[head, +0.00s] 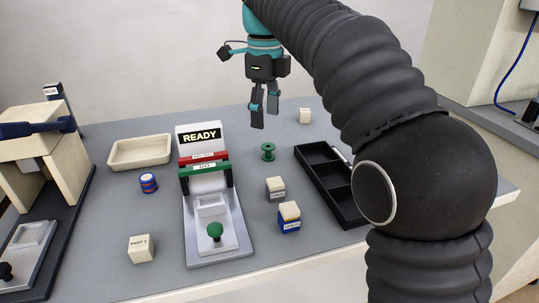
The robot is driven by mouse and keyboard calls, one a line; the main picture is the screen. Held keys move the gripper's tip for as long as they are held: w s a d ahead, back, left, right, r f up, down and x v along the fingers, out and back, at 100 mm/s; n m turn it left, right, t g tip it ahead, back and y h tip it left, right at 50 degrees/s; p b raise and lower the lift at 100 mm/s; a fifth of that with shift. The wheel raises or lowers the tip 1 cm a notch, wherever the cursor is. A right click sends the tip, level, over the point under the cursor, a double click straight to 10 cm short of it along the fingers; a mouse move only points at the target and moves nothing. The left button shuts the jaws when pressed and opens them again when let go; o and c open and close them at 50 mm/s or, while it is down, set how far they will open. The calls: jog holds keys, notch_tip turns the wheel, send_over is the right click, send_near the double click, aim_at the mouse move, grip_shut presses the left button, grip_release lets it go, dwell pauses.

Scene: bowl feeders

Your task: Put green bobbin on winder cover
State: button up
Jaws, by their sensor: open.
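The green bobbin (268,152) stands upright on the grey table, right of the machine with the READY panel (201,137). That machine has a red bar (203,156) and a green bar (204,168) across it, and a green knob (215,231) on its pale base. I cannot tell for certain which part is the winder cover. My gripper (265,113) points down above the table, higher than the bobbin and apart from it. Its fingers are open, with nothing visible between them.
A black compartment tray (341,211) lies right of the bobbin. Two labelled blocks (276,188) (289,214) stand in front of it. A beige tray (140,152), a blue-and-red spool (148,183) and a PART 2 block (141,249) are left.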

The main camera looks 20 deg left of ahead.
aim_at(268, 146)
jog(key=f+b, duration=0.1)
jog(key=f, duration=0.3)
jog(key=f+b, duration=0.1)
jog(key=f, duration=0.4)
jog(key=shift+w+d, duration=0.1)
jog(key=shift+d, duration=0.1)
jog(key=shift+r, duration=0.1)
jog(key=c, duration=1.1)
jog(key=shift+r, duration=0.1)
jog(key=shift+r, duration=0.6)
notch_tip(268, 146, up, 3)
jog(key=shift+r+p, duration=0.1)
jog(key=shift+p, duration=0.55)
jog(key=d+r, duration=0.2)
jog(key=d, duration=0.2)
jog(key=d+r, duration=0.2)
jog(key=d, duration=0.1)
jog(key=d+r, duration=0.2)
jog(key=d, duration=0.2)
jog(key=shift+d+r+p, duration=0.2)
jog(key=shift+d+p, duration=0.15)
